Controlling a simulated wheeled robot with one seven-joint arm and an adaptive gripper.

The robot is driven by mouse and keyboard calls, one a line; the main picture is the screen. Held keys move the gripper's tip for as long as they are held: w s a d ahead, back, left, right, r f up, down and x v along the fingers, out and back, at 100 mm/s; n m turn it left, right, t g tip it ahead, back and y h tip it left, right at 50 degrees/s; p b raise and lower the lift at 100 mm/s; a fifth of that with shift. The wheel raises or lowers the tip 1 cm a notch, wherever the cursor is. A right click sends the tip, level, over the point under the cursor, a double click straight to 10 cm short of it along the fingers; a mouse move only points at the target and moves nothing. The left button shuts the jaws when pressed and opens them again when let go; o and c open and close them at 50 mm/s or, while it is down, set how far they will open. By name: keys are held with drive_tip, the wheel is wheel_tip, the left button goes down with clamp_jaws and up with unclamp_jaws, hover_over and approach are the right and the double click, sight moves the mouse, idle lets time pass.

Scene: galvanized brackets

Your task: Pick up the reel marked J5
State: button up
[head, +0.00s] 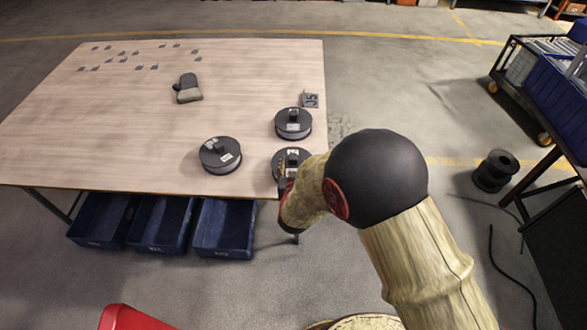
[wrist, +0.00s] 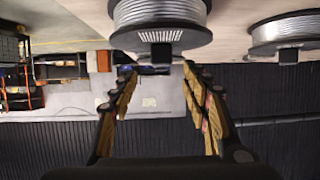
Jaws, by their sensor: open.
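Three dark reels wound with grey wire lie flat near the table's front right: a left one (head: 220,155), a back right one (head: 293,123) and a front right one (head: 288,160), partly hidden by my arm. Their white labels are too small to read, so I cannot tell which is J5. My gripper (wrist: 159,72) is open and empty, at the table's front edge by the front right reel. In the wrist view, which looks upside down, one reel (wrist: 160,14) is just beyond the fingertips, centred between them and apart from them. Another reel (wrist: 287,30) is at the right.
The wooden table (head: 110,130) also bears a grey mitt (head: 187,88), several small metal brackets (head: 137,54) and a grey marked block (head: 310,100). Blue bins (head: 224,228) sit under the front edge. A black spool (head: 495,170) and cable lie on the floor at right.

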sight(293, 158)
drive_tip(key=b+x, duration=0.1)
drive_tip(key=x, duration=0.1)
drive_tip(key=b+x, duration=0.2)
drive_tip(key=x, duration=0.1)
drive_tip(key=shift+w+a+f, duration=0.15)
drive_tip(key=shift+w+f, duration=0.05)
drive_tip(key=shift+f, duration=0.25)
drive_tip(key=shift+c, duration=1.3)
clamp_jaws()
drive_tip(key=shift+r, duration=0.15)
